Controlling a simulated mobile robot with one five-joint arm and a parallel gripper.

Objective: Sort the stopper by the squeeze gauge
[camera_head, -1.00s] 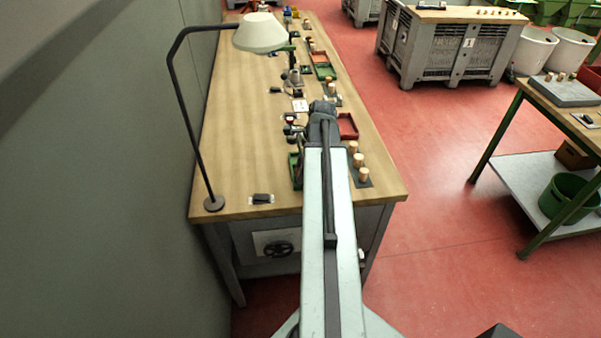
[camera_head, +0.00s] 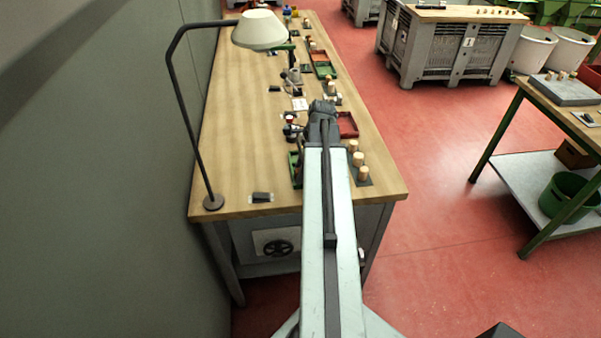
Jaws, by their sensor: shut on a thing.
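My gripper (camera_head: 322,108) is at the far end of my arm, low over the near part of the wooden bench (camera_head: 245,160). I see it from behind; it is shut on a stopper, which my dark wrist hides. Three cork stoppers (camera_head: 358,159) stand in a row on a dark strip to the right of my arm. A red tray (camera_head: 348,125) lies just right of my wrist and a green tray (camera_head: 294,165) lies left of my arm, partly hidden. A small dark device with a red top (camera_head: 290,120), possibly the squeeze gauge, stands left of my wrist.
A desk lamp (camera_head: 260,30) arches over the bench's left side. A small dark object (camera_head: 261,197) lies near the front edge. More trays and stoppers stand farther back. The left middle of the bench is clear. A grey crate (camera_head: 450,50) and another table stand to the right.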

